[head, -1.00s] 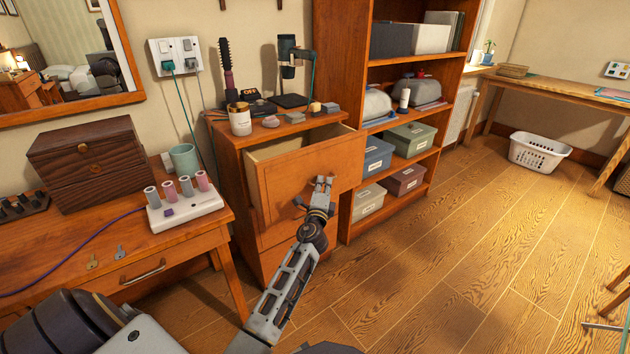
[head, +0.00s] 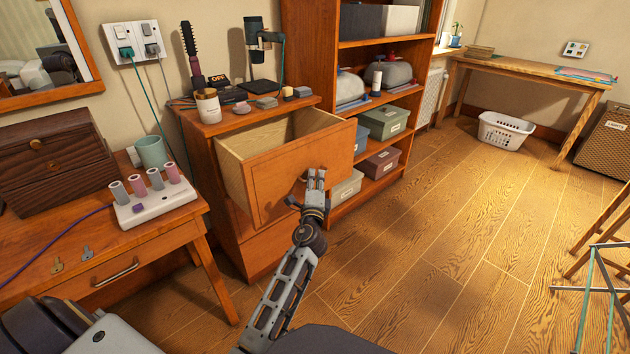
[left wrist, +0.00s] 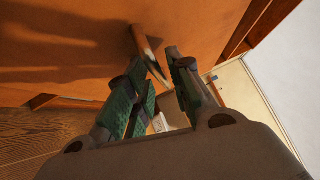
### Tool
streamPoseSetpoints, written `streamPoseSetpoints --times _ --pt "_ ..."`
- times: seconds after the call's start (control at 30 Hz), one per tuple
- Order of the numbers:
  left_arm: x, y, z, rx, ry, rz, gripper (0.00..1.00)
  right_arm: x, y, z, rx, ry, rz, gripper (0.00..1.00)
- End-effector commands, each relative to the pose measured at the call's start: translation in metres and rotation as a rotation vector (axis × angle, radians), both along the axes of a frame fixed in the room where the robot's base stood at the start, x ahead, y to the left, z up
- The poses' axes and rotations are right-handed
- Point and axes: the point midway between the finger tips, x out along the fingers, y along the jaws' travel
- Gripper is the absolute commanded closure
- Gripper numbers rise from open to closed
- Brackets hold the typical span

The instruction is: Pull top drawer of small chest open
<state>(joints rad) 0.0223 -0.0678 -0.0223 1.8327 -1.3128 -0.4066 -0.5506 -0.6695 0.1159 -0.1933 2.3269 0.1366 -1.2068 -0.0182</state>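The small chest (head: 262,250) is orange-brown wood and stands left of the bookshelf. Its top drawer (head: 300,172) is pulled well out, and its pale inside looks empty where visible. My left gripper (head: 316,174) is at the drawer front, on the drawer's handle (left wrist: 146,45). The handle is mostly hidden by the gripper in the head view. My right gripper is not in view.
Small items, including a jar (head: 208,106) and a hairbrush (head: 190,55), stand on the chest top. A desk (head: 165,235) stands close on the left. A bookshelf (head: 300,40) with boxes is beyond the drawer.

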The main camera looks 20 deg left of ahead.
Motion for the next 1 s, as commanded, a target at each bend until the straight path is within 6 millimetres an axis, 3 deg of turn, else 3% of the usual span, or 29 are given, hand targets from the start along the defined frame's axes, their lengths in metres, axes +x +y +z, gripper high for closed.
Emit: streamPoseSetpoints --times 0.57,1.0 --pt "-0.005 -0.002 0.000 0.001 -0.002 0.000 0.70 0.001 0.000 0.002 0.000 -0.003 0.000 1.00" --pt "-0.038 -0.015 -0.006 0.000 0.000 -0.001 0.70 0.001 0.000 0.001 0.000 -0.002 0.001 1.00"
